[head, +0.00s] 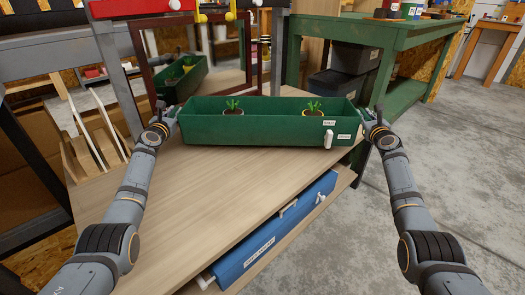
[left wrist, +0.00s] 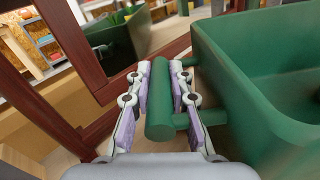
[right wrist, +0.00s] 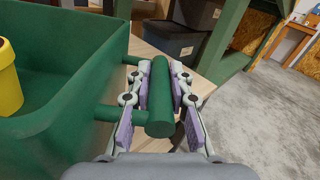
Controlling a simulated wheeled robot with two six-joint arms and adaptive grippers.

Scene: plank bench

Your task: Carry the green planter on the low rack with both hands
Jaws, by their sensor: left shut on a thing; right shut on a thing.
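The green planter (head: 255,128) is a long trough at the far end of the plank bench top, with two small potted plants (head: 232,107) (head: 313,108) inside it. My left gripper (head: 165,115) is shut on the planter's left bar handle, a green cylinder between its pads in the left wrist view (left wrist: 160,105). My right gripper (head: 372,118) is shut on the right bar handle, which shows between its pads in the right wrist view (right wrist: 160,95). The planter looks level. I cannot tell whether its underside touches the bench. Which surface is the low rack is unclear.
A dark red framed mirror (head: 138,50) stands behind the planter and reflects it. A blue box (head: 275,232) lies on a shelf under the wooden top (head: 200,200). A green workbench (head: 340,35) with dark bins (head: 350,60) stands behind right. Concrete floor is open at right.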

